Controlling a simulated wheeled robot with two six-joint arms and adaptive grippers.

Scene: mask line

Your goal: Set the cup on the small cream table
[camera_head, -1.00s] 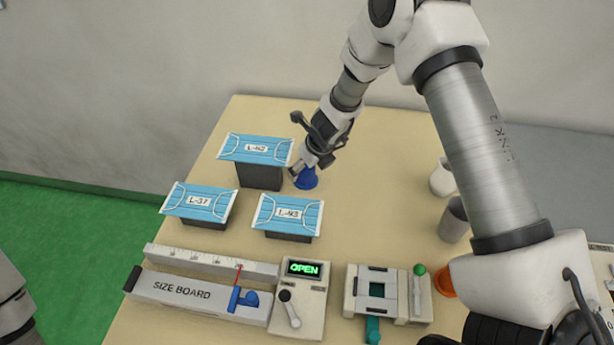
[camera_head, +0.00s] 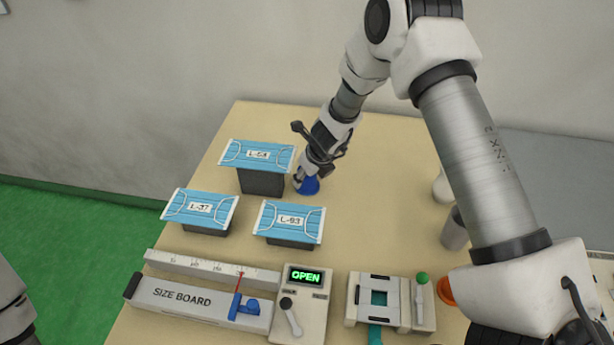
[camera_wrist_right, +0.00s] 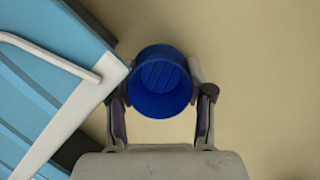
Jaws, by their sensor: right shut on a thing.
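The blue cup (camera_head: 309,187) is at the back of the cream table (camera_head: 370,210), just right of the rear mask stand. I cannot tell whether its base touches the tabletop. My right gripper (camera_head: 304,178) comes down over it from behind and partly hides it. In the right wrist view the cup (camera_wrist_right: 160,82) sits between the two fingers of my right gripper (camera_wrist_right: 160,100), which are shut on it. My left gripper is out of view; only part of my left arm shows at the left edge.
Blue masks lie on dark stands (camera_head: 262,182) close left of the cup. A size board (camera_head: 185,298), a control box with an OPEN display (camera_head: 302,300) and a small fixture (camera_head: 390,300) line the front. A grey cup (camera_head: 455,230) stands right. The table's middle is clear.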

